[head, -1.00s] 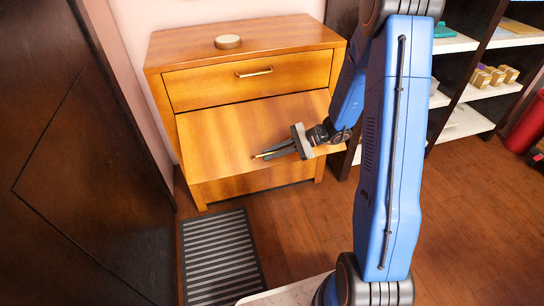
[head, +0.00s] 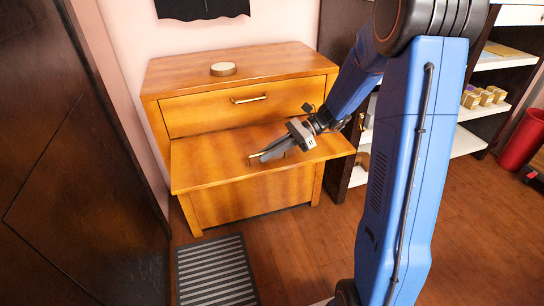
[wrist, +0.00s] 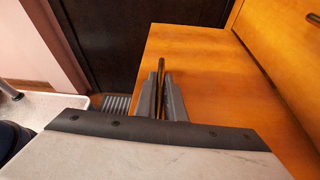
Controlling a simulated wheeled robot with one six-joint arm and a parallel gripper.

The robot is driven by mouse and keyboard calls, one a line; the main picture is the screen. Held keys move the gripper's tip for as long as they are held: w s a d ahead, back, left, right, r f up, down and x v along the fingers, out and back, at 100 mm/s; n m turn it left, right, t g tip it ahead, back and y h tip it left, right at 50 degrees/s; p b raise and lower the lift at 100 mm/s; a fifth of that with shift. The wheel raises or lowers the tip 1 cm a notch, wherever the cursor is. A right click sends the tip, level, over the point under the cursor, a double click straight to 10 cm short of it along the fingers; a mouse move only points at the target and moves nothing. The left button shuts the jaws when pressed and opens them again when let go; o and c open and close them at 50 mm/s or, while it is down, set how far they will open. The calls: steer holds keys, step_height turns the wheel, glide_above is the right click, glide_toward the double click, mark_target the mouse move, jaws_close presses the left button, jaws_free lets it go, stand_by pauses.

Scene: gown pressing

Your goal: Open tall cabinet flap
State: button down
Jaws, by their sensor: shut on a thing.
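The wooden cabinet (head: 246,208) has a flap (head: 215,160) that sticks out from its front, close to level, below a closed drawer. The flap also shows in the wrist view (wrist: 205,75). My gripper (head: 258,157) reaches in from the right over the flap's upper face. Its fingers are shut on the flap's slim brass handle (wrist: 161,87), which shows between the two dark fingers in the wrist view. In the head view the fingers mostly hide this handle.
The drawer (head: 245,105) has its own brass handle. A round pale object (head: 223,69) sits on the cabinet top. A striped mat (head: 214,272) lies on the floor in front. A dark door (head: 75,180) stands at left, and shelves (head: 470,140) stand at right.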

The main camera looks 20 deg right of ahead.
steer(key=shift+r, duration=0.15)
steer(key=c, duration=1.8)
jaws_free()
steer(key=shift+c, duration=0.2)
steer(key=v, duration=1.7)
steer(key=shift+d+r, duration=0.2)
steer(key=shift+d, duration=0.05)
steer(key=s+a+r+n+h, duration=0.1)
steer(key=s+a+n+h, duration=0.45)
steer(key=s, duration=0.55)
steer(key=s+a+n+h, duration=0.5)
steer(key=s+n, duration=0.1)
steer(key=s, duration=0.4)
steer(key=s+d+n+t+h, duration=0.2)
steer(key=s+n+t+h, duration=0.1)
steer(key=s+n+t, duration=0.2)
steer(key=s+n, duration=0.2)
steer(key=shift+s, duration=0.3)
